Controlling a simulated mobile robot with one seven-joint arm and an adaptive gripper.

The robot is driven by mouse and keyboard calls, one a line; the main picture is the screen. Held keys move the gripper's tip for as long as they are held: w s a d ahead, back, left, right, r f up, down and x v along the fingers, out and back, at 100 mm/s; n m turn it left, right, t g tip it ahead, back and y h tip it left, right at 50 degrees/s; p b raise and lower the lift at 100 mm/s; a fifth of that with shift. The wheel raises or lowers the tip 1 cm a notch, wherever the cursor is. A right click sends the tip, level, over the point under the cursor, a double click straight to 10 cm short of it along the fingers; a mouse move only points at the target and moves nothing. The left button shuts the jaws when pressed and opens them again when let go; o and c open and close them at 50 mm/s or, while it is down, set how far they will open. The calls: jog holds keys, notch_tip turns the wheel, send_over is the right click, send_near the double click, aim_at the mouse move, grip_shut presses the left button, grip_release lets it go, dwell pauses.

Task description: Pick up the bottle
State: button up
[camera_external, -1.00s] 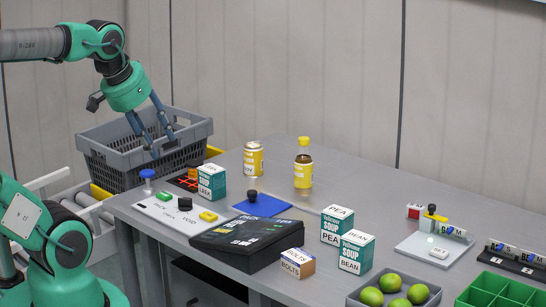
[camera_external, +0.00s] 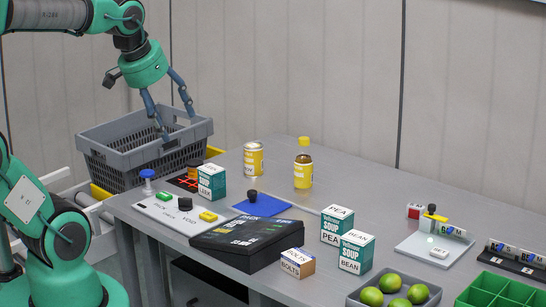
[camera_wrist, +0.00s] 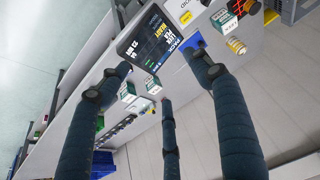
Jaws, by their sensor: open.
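The bottle (camera_external: 303,174) stands upright towards the back of the grey table, with a yellow cap, brown contents and a yellow label. I cannot make it out in the wrist view, where a finger may cover it. My gripper (camera_external: 178,126) is open and empty. It hangs above the grey basket at the left, well left of the bottle and apart from it. Its spread dark fingers also show in the wrist view (camera_wrist: 160,72).
A yellow-labelled can (camera_external: 253,160) stands left of the bottle. A blue mat (camera_external: 268,207) with a black knob lies in front. Soup boxes (camera_external: 355,252), a black sloped panel (camera_external: 240,240) and a lime tray (camera_external: 432,298) stand nearer. The grey basket (camera_external: 115,160) is beside the table.

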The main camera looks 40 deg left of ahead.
jog(key=w+r+g+p, duration=0.1)
jog(key=w+r+p, duration=0.2)
jog(key=w, duration=0.5)
jog(key=w+r+p, duration=0.3)
jog(key=w+r, duration=0.1)
jog(key=w, duration=0.3)
jog(key=m+g+p, duration=0.1)
jog(key=g+p, duration=0.3)
jog(key=p, duration=1.2)
send_over(304, 138)
jog(key=f, duration=2.1)
jog(key=shift+s+d, duration=0.1)
jog(key=shift+s, duration=0.2)
jog(key=shift+w+f, duration=0.2)
jog(key=shift+f, duration=0.15)
jog(key=shift+f, duration=0.15)
jog(key=shift+f+p, duration=0.55)
jog(key=shift+f, duration=3.6)
jog(key=shift+f, duration=0.15)
